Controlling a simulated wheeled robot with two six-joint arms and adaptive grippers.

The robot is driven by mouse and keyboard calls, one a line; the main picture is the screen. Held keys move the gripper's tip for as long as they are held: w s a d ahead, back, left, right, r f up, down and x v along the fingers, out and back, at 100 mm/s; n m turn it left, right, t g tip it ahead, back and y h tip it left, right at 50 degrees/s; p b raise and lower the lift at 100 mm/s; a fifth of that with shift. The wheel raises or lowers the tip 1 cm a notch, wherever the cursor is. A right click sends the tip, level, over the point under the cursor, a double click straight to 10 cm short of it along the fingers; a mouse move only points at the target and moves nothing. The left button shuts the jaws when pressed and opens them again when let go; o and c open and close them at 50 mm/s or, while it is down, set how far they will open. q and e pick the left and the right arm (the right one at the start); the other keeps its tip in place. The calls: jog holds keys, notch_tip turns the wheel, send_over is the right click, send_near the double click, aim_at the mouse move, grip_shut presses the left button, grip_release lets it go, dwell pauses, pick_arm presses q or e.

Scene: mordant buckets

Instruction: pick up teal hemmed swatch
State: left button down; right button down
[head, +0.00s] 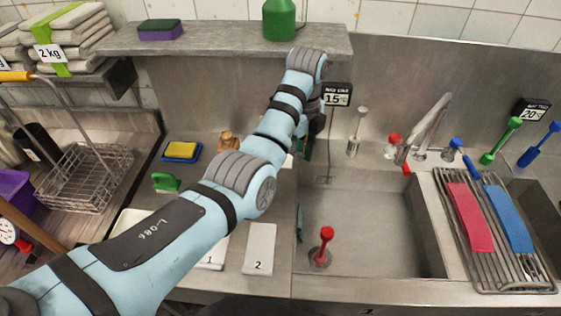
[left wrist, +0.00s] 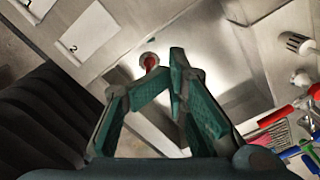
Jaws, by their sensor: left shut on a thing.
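My left gripper (head: 306,150) is at the back left of the sink, partly hidden behind my own arm. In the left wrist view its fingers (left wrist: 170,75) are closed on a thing. Teal material shows at the fingers, and I take it for the teal hemmed swatch (left wrist: 178,85). It is hard to tell apart from the dark green fingers, and its hem does not show clearly. A narrow teal strip (head: 299,222) also shows at the sink's left edge, small in the wrist view (left wrist: 152,40); I cannot tell what it is. My right gripper is in neither view.
The sink (head: 370,230) holds a red-handled tool (head: 322,245). A rack (head: 490,270) at right carries a pink swatch (head: 469,217) and a blue swatch (head: 508,218). White cards (head: 259,250) lie on the counter left of the sink. A shelf (head: 225,40) overhangs the back.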

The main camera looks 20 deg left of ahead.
pick_arm(q)
jog(key=shift+c, duration=2.4)
grip_release()
